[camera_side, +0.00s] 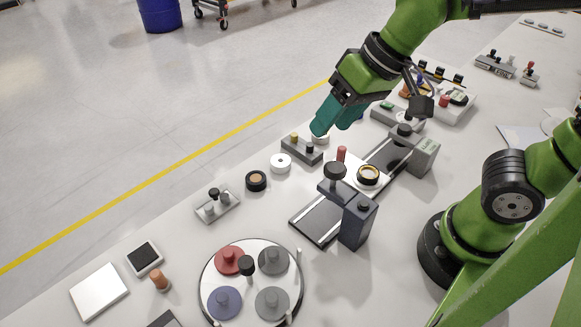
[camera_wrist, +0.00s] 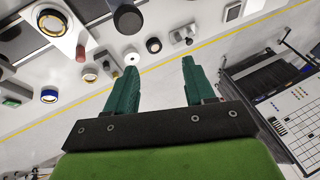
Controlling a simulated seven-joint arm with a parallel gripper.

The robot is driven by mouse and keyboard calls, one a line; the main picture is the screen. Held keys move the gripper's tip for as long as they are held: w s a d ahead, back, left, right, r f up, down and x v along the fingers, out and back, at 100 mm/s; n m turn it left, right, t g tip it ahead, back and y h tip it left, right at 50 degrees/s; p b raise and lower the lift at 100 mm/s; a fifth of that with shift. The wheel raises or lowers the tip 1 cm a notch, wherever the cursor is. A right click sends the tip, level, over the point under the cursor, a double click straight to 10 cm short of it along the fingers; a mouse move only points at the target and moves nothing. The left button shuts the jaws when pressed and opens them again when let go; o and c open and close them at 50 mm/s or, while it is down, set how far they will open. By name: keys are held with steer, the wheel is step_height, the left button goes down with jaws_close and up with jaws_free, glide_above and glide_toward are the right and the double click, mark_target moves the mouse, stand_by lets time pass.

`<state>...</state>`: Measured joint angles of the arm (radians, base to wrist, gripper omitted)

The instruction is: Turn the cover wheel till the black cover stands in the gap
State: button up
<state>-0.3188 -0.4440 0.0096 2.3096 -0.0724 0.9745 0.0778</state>
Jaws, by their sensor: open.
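A round white turntable (camera_side: 212,309), which I take as the cover wheel, lies at the lower middle of the side view. It carries a red cover (camera_side: 228,260), a blue cover (camera_side: 225,300) and two grey covers, the darker one (camera_side: 273,259) at the upper right. I cannot tell surely which is the black one. A black-topped knob (camera_side: 246,266) stands near its middle. Light posts (camera_side: 299,256) stand at its right edge; the gap is not clear to me. My gripper (camera_side: 325,122) is open and empty, high and far up-right of the wheel. Its teal fingers (camera_wrist: 160,65) show apart in the wrist view.
Small parts line the table's left edge, including a black ring (camera_side: 256,181).

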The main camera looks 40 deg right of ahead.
steer(key=a+g, duration=0.3)
steer(key=a, duration=0.6)
steer(key=m+g+h, duration=0.1)
steer(key=m+h, duration=0.2)
steer(key=m, duration=0.5)
glide_above(246, 262)
step_height(246, 262, down, 16)
steer(key=shift+f, duration=0.1)
jaws_close()
